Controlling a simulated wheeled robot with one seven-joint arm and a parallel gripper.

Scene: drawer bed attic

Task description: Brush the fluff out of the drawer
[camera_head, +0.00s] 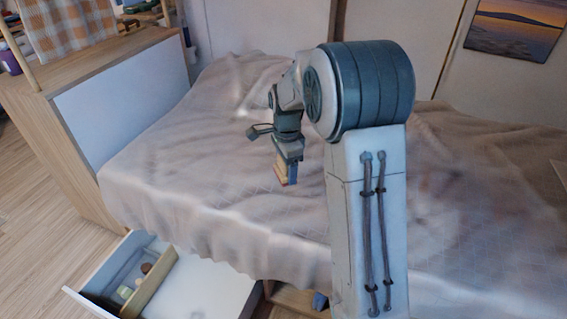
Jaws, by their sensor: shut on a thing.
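The drawer (215,290) stands open under the bed at the lower left, with a pale bottom and a wooden divider (150,288). Left of the divider lie a small brown round thing (146,267) and several small pale or greenish things (126,291). I cannot tell whether any of these is fluff. My gripper (287,176) points down above the bed, right of and higher in the picture than the drawer. It is shut on a small tan thing with a reddish tip, perhaps the brush; the gripper hides most of it.
The bed (235,130) with its rumpled pale cover fills the middle. A wooden headboard (75,110) stands at the left. A dark open space with a blue thing (320,300) shows under the bed. Wooden floor (40,240) is clear at the left.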

